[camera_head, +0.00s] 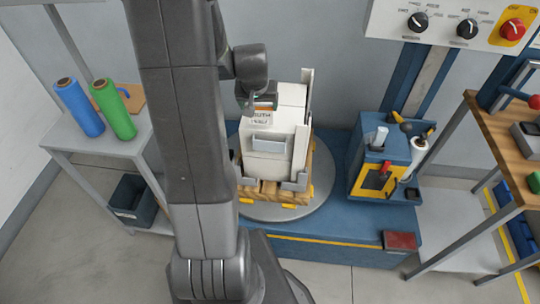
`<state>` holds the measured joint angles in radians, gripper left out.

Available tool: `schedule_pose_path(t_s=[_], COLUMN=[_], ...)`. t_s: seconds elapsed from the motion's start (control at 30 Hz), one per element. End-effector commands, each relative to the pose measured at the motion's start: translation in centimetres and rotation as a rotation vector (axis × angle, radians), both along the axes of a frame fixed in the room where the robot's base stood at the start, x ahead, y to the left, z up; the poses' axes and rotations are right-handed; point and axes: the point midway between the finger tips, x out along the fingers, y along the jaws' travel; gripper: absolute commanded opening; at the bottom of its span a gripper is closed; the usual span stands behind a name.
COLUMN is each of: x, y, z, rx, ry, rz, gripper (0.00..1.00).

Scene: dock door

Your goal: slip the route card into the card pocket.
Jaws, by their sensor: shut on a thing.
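The card pocket (269,145) is a small grey holder on the front of the white boxes (267,168), just below the card. The card's lower edge looks close above the pocket's mouth; I cannot tell whether they touch. My arm hides the left part of the load.
The boxes stand on a wooden pallet (262,194) on a round turntable (320,185). Grey corner posts (302,150) rise beside them. A blue machine unit (372,150) stands right. A shelf with blue (80,108) and green (115,110) rolls is left.

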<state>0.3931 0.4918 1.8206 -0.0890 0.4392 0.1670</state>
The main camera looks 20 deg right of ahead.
Motion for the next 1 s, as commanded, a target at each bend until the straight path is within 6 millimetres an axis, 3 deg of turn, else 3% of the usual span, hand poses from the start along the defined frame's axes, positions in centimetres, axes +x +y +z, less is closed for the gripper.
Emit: schedule_pose_path(t_s=[0.03,0.2,0.5,1.0], x=[-0.9,-2.3,-2.6,-2.5], y=[-1.0,-2.4,-2.4,-2.4], z=[-0.5,-0.7,-5.6,-10.4], rx=[0.000,0.003,0.004,0.004], ry=[-0.002,0.000,0.004,0.000], rz=[-0.027,-0.061,-0.062,-0.063], gripper=[0.57,0.57,0.57,0.57])
